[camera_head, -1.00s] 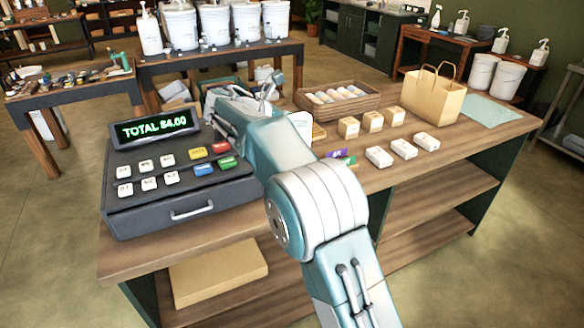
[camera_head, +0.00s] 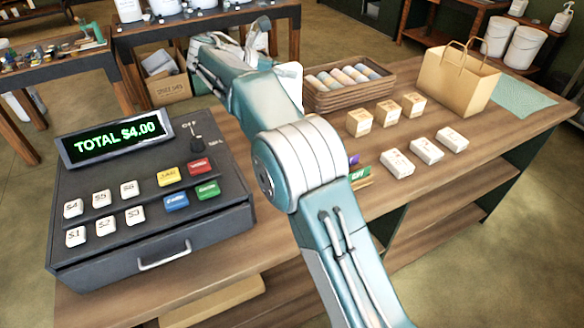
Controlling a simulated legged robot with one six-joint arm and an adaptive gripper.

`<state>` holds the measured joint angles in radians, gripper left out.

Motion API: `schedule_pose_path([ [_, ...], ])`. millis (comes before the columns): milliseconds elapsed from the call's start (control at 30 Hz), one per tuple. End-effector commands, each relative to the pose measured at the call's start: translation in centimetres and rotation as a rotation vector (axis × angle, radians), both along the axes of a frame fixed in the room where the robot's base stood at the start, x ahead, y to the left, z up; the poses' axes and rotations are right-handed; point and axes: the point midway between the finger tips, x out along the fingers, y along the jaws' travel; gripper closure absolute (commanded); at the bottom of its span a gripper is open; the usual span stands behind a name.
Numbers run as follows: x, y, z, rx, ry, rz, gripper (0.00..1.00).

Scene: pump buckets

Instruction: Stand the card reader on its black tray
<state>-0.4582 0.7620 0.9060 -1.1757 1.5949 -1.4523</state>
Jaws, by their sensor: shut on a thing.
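My arm crosses the middle of the head view and hides part of the counter. My gripper (camera_head: 262,32) is small and partly hidden at the arm's far end, beyond the counter's back edge. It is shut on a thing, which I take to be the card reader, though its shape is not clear. A pale upright piece (camera_head: 291,82) shows just right of the arm; I cannot tell whether it is part of the reader. The black tray is not visible and may be behind my arm.
A cash register (camera_head: 150,190) reading TOTAL $4.00 fills the left of the counter (camera_head: 420,190). A wooden crate of rolls (camera_head: 345,98), several small boxes (camera_head: 385,116), a paper bag (camera_head: 455,78) and a teal cloth (camera_head: 525,95) stand right. Colourful packets (camera_head: 358,174) sit beside my arm.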

Motion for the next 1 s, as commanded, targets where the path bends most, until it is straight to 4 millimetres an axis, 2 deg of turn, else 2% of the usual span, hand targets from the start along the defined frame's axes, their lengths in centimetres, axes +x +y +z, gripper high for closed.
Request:
schedule_pose_path([
  [167, -0.3, 0.0, 0.0, 0.000, -0.002, 0.001, 1.00],
  [367, -2.3, -0.4, -0.8, 0.000, 0.000, 0.001, 1.00],
  [867, -9.2, -0.8, -4.0, -0.001, 0.001, 0.003, 1.00],
  [1000, -11.1, -1.0, -6.5, -0.002, 0.003, 0.002, 1.00],
])
